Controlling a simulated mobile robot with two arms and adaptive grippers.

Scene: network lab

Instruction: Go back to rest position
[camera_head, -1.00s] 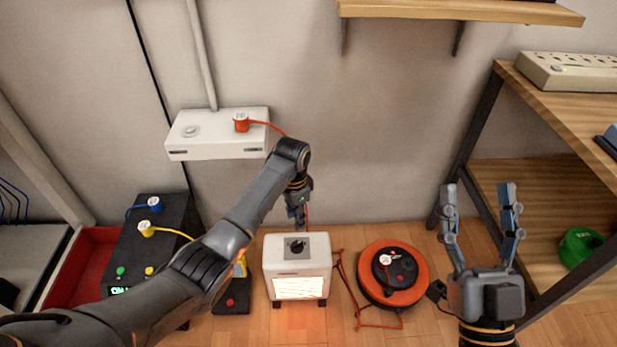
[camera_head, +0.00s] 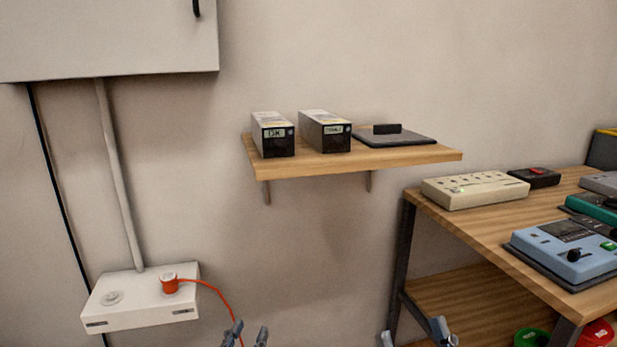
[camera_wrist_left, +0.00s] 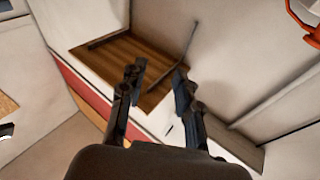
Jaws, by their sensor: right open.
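My left gripper (camera_head: 247,337) shows only its fingertips at the bottom edge of the head view, just right of the hanging orange cable. In the left wrist view my left gripper (camera_wrist_left: 158,82) has its fingers apart with nothing between them. My right gripper (camera_head: 414,335) also shows only its fingertips at the bottom edge, in front of the workbench. Its fingers are wide apart and nothing shows between them. The rest of both arms is out of the head view.
A white wall box (camera_head: 140,312) with an orange plug (camera_head: 169,284) is at lower left. A wooden shelf (camera_head: 400,158) holds two dark boxes and a flat black item. A wooden workbench (camera_head: 480,230) with several devices stands at right. The wall between is bare.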

